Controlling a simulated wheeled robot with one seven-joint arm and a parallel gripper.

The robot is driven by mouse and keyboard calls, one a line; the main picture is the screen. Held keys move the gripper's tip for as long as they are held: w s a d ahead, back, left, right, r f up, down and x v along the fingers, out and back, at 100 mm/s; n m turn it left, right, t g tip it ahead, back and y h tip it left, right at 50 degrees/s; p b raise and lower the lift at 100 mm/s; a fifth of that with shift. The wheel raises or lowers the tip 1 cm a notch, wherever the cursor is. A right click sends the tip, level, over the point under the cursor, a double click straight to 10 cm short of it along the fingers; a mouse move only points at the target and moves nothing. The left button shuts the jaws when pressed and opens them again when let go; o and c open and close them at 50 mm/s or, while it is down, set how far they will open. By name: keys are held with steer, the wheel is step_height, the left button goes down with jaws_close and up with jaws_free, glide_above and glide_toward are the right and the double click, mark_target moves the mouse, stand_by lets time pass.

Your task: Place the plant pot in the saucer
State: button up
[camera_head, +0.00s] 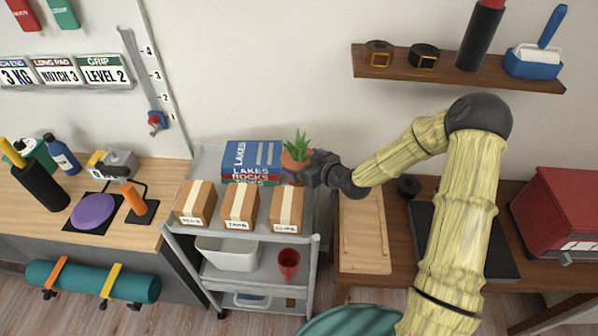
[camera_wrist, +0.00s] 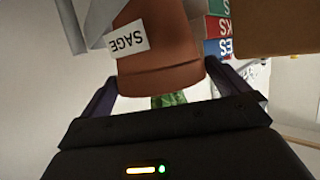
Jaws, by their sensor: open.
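The terracotta plant pot (camera_head: 297,160) with a spiky green plant is at the back of the cart's top shelf, just right of the stacked books. My gripper (camera_head: 308,174) reaches it from the right. In the wrist view the pot (camera_wrist: 165,80) appears upside down, with a white label reading SAGE. My open gripper (camera_wrist: 165,88) has one finger on each side of the pot near its rim; I cannot tell whether they touch it. The pot's base is partly hidden in the head view, and I cannot make out a saucer.
The grey cart (camera_head: 325,215) holds several labelled cardboard boxes (camera_head: 240,205) in front of the pot. Books (camera_head: 250,160) stand close on its left. A white bin (camera_head: 228,254) and a red cup (camera_head: 288,262) are on the shelf below. A wooden board (camera_head: 362,230) lies to the right.

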steer(key=c, duration=1.8)
steer(key=shift+r, duration=0.1)
steer(key=shift+c, duration=0.2)
steer(key=shift+w+r, duration=0.1)
step_height(320, 180, up, 10)
